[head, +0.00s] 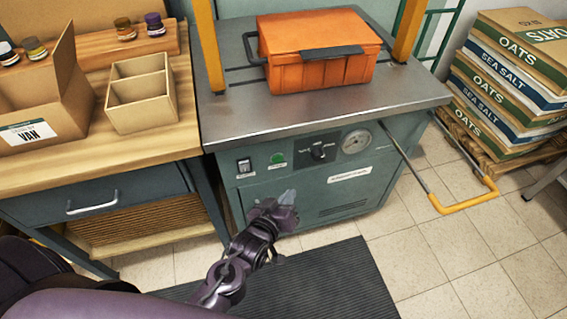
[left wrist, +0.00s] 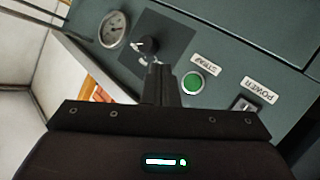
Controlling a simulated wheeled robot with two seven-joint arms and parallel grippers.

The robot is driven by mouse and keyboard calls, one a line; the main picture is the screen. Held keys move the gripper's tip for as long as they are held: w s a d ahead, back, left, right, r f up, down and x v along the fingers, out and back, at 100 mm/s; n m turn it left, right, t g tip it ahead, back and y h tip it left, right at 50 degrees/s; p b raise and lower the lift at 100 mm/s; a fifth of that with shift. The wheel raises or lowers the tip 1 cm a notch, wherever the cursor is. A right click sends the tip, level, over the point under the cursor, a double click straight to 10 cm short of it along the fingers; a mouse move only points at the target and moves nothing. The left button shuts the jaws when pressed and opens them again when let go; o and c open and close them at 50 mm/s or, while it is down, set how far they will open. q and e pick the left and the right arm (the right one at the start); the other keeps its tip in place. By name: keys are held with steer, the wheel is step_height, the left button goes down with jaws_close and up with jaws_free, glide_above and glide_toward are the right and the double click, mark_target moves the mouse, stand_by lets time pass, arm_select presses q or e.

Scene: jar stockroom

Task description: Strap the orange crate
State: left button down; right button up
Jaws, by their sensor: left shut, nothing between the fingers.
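The orange crate (head: 318,62), lid shut and a dark handle on its front, sits on the steel top of the strapping machine (head: 300,117), between two yellow posts. The machine's front has a power switch (head: 243,165), a green button (head: 277,158), a dark knob (head: 318,151) and a round gauge (head: 356,141). My left gripper (head: 288,197) is shut and empty, in front of the panel below the green button. In the left wrist view its closed fingers (left wrist: 160,86) point at the panel, beside the green STRAP button (left wrist: 192,83); I cannot tell whether they touch it. My right gripper is out of view.
A wooden bench (head: 100,162) with an open box (head: 48,97), a divided carton (head: 141,92) and several jars stands at left. A yellow-ended bar (head: 465,204) juts from the machine. A dark mat (head: 315,285) lies before it.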

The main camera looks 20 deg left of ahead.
mark_target(277, 159)
arm_select(q)
steer(key=shift+w+a, duration=0.1)
steer(key=shift+w, duration=0.05)
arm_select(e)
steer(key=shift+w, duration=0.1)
